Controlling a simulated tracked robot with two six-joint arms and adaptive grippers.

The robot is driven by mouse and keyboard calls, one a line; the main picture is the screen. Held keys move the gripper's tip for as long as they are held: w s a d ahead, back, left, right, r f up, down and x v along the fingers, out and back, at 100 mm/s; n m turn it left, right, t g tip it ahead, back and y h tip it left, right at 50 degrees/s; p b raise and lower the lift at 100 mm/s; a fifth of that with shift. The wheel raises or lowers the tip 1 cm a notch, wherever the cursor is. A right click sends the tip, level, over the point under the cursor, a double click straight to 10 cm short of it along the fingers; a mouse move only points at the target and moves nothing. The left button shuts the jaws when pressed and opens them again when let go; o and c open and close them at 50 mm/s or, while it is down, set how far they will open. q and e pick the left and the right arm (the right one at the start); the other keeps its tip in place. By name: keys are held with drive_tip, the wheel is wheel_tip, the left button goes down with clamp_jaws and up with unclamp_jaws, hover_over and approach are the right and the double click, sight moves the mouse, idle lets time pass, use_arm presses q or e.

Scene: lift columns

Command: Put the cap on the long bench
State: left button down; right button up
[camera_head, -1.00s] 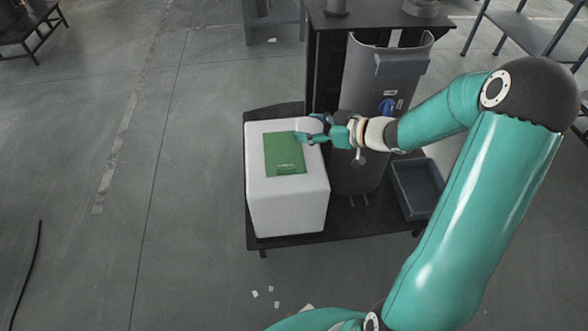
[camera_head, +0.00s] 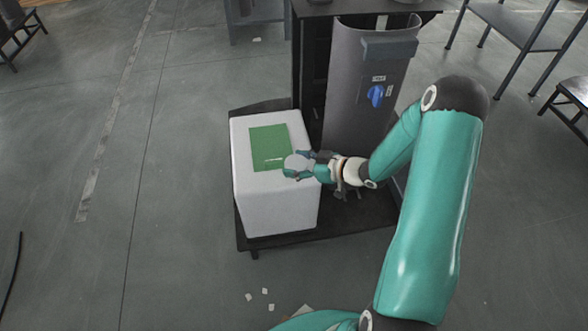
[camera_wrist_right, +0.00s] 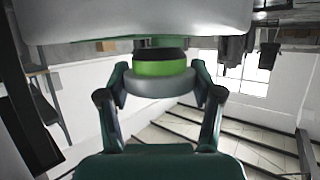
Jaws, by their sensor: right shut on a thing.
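My right gripper (camera_head: 300,165) is shut on a rounded pale grey thing (camera_head: 296,162), seemingly the cap. In the right wrist view, the gripper (camera_wrist_right: 160,88) has its fingers on either side of a round piece with a grey ring, a green band and a black part (camera_wrist_right: 160,67). In the head view the gripper is over the right side of the white block (camera_head: 278,212); I cannot tell if the held thing touches it. A long dark bench (camera_head: 520,25) stands at the upper right and may be the long bench. My left gripper is not in view.
A green sheet (camera_head: 268,146) lies on the white block. A tall grey curved panel (camera_head: 350,75) with a blue knob (camera_head: 375,95) stands behind my right wrist. A dark platform (camera_head: 350,218) is under both. A small bench (camera_head: 572,92) is at the right edge. The left floor is mostly clear.

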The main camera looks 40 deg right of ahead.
drive_tip(key=shift+f, duration=0.45)
drive_tip(key=shift+f, duration=0.15)
drive_tip(key=o, duration=1.1)
